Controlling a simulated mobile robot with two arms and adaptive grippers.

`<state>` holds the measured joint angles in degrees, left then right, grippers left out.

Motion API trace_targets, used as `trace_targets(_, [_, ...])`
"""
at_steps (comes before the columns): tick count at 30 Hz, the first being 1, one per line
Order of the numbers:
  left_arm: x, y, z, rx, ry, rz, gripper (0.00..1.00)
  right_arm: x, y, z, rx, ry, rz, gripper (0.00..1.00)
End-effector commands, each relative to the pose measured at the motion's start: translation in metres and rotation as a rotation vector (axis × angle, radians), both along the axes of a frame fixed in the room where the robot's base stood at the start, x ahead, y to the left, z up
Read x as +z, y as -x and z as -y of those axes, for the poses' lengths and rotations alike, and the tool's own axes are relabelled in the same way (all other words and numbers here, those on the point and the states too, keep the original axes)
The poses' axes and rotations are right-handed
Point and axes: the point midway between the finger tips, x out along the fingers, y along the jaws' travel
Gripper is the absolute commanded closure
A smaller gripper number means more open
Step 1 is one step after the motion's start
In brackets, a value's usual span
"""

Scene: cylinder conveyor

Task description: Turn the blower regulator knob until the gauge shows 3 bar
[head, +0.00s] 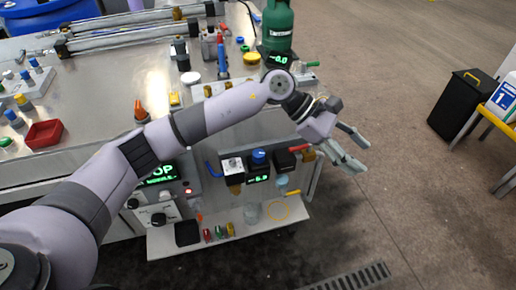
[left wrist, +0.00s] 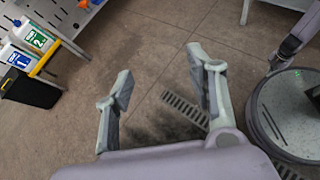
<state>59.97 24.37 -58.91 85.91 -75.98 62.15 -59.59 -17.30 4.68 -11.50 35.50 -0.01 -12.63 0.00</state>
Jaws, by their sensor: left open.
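The blue regulator knob (head: 259,158) sits on the front of the machine. Below it a small gauge display (head: 258,179) shows green digits that look like 6.0, too small to read surely. My left gripper (head: 358,152) is open and empty, to the right of the knob and apart from it, over the floor. In the left wrist view its two fingers (left wrist: 160,68) are spread with only floor between them; the knob does not show there. My right gripper is not seen.
Next to the knob are a white-faced box (head: 233,165) and a black valve block (head: 285,160). A shelf (head: 215,245) with small parts juts out below. A green cylinder (head: 277,28) stands behind. A black bin (head: 463,102) is at right; the floor between is clear.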

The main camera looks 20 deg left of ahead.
Motion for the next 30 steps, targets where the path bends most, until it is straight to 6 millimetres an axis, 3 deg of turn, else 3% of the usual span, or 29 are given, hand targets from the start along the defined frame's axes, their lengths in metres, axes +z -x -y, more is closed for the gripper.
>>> trace_targets(3, [-0.013,-0.034,-0.080,-0.124,-0.396,0.181,0.49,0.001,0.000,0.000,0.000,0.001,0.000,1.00])
trace_targets(6, [-0.005,-0.055,-0.150,-0.193,-0.674,0.241,0.49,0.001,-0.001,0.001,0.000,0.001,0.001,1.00])
trace_targets(9, [0.011,-0.066,-0.203,-0.227,-0.867,0.250,0.49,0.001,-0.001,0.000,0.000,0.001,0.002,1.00])
trace_targets(12, [0.024,-0.070,-0.233,-0.243,-0.972,0.242,0.49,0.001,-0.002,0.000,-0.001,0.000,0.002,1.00])
trace_targets(15, [0.025,-0.070,-0.244,-0.251,-1.009,0.234,0.49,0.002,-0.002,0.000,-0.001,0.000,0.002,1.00])
trace_targets(19, [0.011,-0.070,-0.245,-0.253,-1.011,0.232,0.49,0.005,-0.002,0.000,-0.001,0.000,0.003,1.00])
trace_targets(30, [-0.067,-0.069,-0.243,-0.252,-1.006,0.232,0.49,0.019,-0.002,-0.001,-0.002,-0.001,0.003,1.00])
